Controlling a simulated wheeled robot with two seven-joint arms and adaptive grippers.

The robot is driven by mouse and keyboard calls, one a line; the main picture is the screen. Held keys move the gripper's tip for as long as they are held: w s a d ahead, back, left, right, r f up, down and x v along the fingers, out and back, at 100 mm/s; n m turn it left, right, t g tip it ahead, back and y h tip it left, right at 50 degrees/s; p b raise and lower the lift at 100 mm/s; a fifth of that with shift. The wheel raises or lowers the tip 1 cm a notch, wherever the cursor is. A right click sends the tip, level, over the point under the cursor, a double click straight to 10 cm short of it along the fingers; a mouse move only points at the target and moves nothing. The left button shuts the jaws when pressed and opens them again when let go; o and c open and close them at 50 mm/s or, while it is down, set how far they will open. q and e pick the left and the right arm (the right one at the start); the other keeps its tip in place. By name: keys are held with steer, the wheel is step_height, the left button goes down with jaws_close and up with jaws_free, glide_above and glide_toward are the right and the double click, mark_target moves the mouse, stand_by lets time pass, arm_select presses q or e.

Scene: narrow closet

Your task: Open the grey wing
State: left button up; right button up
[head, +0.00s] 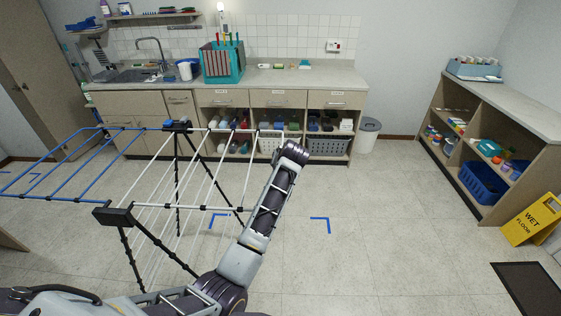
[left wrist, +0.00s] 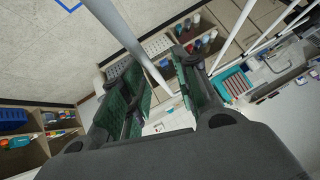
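A drying rack stands on dark legs at the left in the head view. Its blue wing (head: 62,165) is spread out to the left. Its grey-white wing (head: 222,207) reaches out to the right from the dark hubs and looks about level. My left gripper (head: 291,151) is at this wing's outer right edge; the arm hides part of that edge. In the left wrist view my left gripper (left wrist: 160,78) has its green-padded fingers apart, with a grey tube (left wrist: 128,40) passing between them. I cannot tell whether they touch it. My right gripper is out of view.
A counter (head: 285,76) with a sink and shelves runs along the back wall. A white bin (head: 368,137) stands beside it. A shelf unit (head: 475,165) and a yellow wet-floor sign (head: 534,220) are at the right. The middle-right floor is open, with blue corner marks (head: 322,221).

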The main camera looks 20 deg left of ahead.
arm_select(q)
step_height(320, 180, up, 10)
stand_by(0.7)
stand_by(0.4)
